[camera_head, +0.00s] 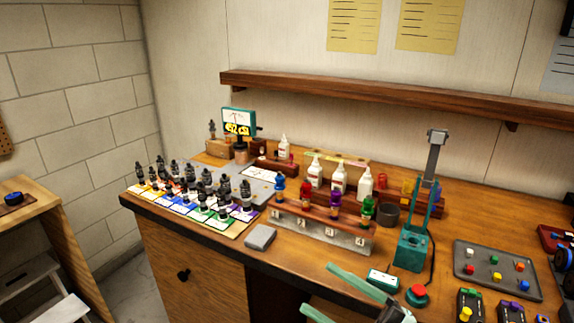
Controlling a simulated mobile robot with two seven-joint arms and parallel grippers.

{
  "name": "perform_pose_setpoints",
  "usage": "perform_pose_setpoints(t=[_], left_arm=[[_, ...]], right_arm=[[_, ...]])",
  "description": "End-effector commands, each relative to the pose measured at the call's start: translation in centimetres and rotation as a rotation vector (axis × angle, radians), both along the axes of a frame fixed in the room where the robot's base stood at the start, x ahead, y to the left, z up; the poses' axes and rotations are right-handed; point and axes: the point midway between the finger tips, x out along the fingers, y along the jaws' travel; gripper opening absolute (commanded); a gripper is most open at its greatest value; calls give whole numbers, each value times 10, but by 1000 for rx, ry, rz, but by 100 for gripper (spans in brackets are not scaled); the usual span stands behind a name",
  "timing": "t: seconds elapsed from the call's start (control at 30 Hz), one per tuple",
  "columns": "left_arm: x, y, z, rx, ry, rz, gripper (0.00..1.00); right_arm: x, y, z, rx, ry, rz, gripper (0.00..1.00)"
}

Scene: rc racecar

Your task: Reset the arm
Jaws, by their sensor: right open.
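My right gripper (316,288) comes in at the bottom edge of the head view, right of centre. Its two green fingers are spread apart with nothing between them. It is in front of the wooden workbench (330,270), left of a small teal box (383,279) and a red push button (417,293). The rest of my right arm is mostly cut off by the frame. My left gripper is not in view.
A rack with coloured-top bottles (318,232) stands mid-bench. A teal stand with a grey upright arm (412,246) is right of it. Black-topped pieces on coloured cards (190,207) fill the left. A grey block (261,237) lies near the front edge.

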Motion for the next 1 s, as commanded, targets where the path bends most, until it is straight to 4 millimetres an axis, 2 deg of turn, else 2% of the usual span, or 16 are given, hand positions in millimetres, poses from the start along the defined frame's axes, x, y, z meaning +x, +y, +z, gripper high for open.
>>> perform_pose_setpoints(t=[0.1,0.17,0.23,0.33,0.4,0.5,0.6,0.67,1.0], left_arm=[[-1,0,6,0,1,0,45],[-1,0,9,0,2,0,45],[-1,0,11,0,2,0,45],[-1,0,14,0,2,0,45],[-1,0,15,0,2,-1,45],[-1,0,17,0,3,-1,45],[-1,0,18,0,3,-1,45],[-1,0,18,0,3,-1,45],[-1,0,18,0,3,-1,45]], right_arm=[[23,-32,-49,170,285,-256,80],[26,-50,-87,220,442,-385,80],[20,-70,-137,256,635,-524,80],[-7,-89,-206,268,892,-679,80],[-34,-97,-247,259,1054,-759,80],[-74,-102,-293,241,1248,-835,80],[-106,-102,-321,220,1385,-878,80],[-120,-102,-331,214,1439,-891,80],[-121,-102,-332,213,1445,-893,80]])
